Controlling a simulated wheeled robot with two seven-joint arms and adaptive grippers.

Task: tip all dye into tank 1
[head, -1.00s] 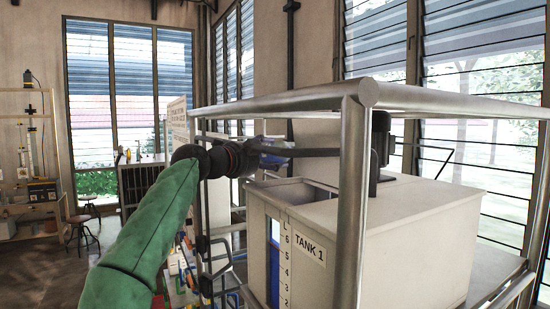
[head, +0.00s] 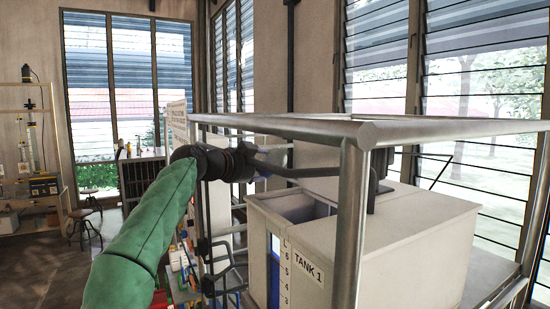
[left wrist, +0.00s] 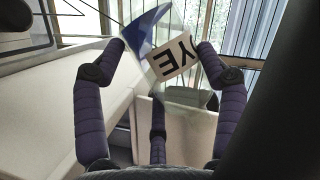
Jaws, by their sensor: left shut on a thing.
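Tank 1 (head: 405,240) is a pale box with a "TANK 1" label, an opening (head: 300,206) in its top and a numbered level strip (head: 275,262) showing blue on its front. My left gripper (head: 262,162) is beyond the metal rail, above and slightly left of the opening. In the left wrist view the gripper (left wrist: 165,55) is shut on a clear dye container (left wrist: 170,62), with "YE" visible on its label and blue dye (left wrist: 147,28) inside. The container looks tilted in that view; its rim is not clear. In the head view it is mostly hidden. My right gripper is not in view.
A metal rail frame (head: 352,215) surrounds the tank, with an upright post in front and a top bar near my forearm. A dark fitting (head: 380,180) stands on the tank's lid. Shelves (head: 30,165) and a stool (head: 84,228) are far left. Louvred windows are behind.

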